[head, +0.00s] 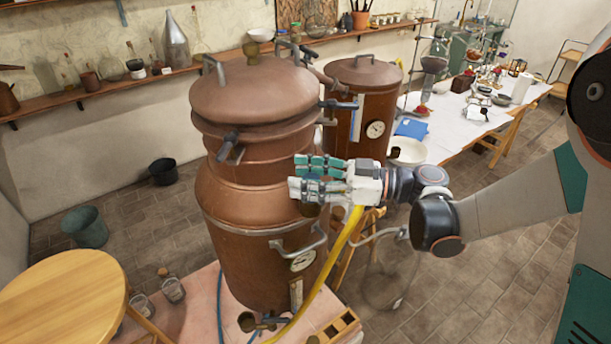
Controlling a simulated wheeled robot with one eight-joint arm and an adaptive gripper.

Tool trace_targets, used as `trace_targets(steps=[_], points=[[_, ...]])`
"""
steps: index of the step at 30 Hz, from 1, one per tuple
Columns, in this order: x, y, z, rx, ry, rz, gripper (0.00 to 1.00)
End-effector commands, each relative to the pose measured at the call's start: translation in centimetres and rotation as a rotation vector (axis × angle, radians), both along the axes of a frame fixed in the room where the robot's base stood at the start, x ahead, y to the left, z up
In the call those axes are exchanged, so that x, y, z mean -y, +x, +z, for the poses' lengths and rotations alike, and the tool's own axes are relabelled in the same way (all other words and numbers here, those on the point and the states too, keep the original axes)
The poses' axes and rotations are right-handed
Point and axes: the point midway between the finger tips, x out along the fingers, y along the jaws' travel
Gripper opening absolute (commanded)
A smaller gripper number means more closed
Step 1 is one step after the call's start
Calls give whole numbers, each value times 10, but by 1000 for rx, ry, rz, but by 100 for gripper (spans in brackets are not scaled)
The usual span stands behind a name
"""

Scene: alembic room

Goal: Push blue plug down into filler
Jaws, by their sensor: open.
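My gripper (296,174) is in front of the right side of the large copper still (245,200), level with its shoulder. Its two teal and grey fingers are apart and point left. A small bluish patch (313,176) shows between the fingers; I cannot tell whether it is the blue plug or part of my gripper. I cannot clearly make out the filler, which may be hidden behind my gripper. Whether the fingers touch the still is not clear.
A yellow hose (335,250) runs down below my gripper. A second copper vessel (365,105) stands behind. A round wooden table (62,300) is at lower left. Clamp handles (228,145) stick out under the still's lid. Open tiled floor lies at right.

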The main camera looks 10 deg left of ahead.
Motion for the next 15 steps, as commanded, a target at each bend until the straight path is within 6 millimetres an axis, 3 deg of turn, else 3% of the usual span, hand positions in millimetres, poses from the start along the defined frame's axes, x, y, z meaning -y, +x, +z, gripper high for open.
trace_targets(steps=[7, 15], points=[[12, 2, 0, 0, 0, -2, 52], [52, 5, 0, 0, 0, -4, 52]])
